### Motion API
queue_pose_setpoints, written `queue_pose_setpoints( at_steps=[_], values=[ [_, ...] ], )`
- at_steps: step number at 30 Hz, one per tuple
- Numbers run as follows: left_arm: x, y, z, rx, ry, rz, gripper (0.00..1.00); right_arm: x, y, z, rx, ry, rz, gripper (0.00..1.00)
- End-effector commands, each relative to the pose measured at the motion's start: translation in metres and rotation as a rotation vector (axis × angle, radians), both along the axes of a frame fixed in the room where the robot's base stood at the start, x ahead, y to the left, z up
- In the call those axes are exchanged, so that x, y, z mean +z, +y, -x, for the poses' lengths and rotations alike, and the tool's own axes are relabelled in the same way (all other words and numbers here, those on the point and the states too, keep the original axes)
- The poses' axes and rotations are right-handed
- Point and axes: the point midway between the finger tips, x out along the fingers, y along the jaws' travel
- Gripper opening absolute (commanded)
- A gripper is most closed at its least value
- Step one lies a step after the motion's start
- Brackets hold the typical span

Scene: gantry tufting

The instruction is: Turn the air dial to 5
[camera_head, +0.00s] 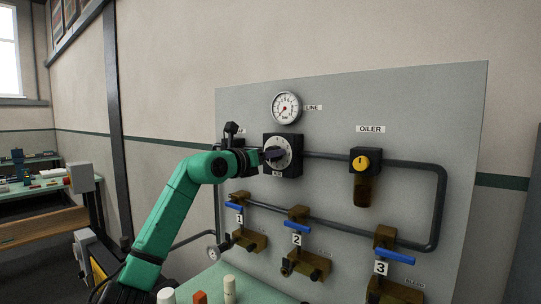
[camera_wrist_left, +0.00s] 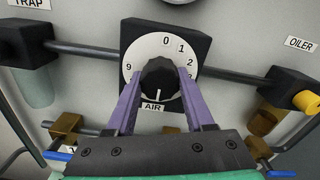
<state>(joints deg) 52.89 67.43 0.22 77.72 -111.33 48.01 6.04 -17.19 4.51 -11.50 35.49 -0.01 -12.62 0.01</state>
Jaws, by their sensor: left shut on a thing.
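The air dial (camera_head: 283,141) is a white numbered disc on a black block on the grey panel. In the left wrist view, the dial face (camera_wrist_left: 141,52) shows 0, 1 and 2 at the top and right and a 9 at the left. Its black knob (camera_wrist_left: 159,75) has a white mark at its lower edge, pointing down toward the AIR label (camera_wrist_left: 153,107). The lower numbers are hidden. My left gripper (camera_head: 272,154) is shut on the knob, its purple fingers (camera_wrist_left: 158,92) on either side. My right gripper is not in view.
A LINE gauge (camera_head: 287,108) sits above the dial. An oiler (camera_head: 366,162) with a yellow knob is to its right. Valves with blue handles (camera_head: 302,226) and pipes (camera_head: 440,200) run below. Small parts (camera_head: 229,288) stand on a pale green surface at the bottom.

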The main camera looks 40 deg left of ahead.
Motion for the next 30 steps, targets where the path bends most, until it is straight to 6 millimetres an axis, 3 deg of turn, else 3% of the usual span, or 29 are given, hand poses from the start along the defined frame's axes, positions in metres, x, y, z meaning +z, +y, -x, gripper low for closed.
queue_pose_setpoints(
  at_steps=[15, 30],
  values=[
    [0.0014, 0.0006, 0.0005, 0.002, -0.048, 0.401, 0.0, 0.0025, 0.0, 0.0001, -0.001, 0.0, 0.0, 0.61],
    [0.0016, 0.0007, 0.0006, 0.001, -0.062, 0.51, 0.0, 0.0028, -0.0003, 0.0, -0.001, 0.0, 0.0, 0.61]
  ],
)
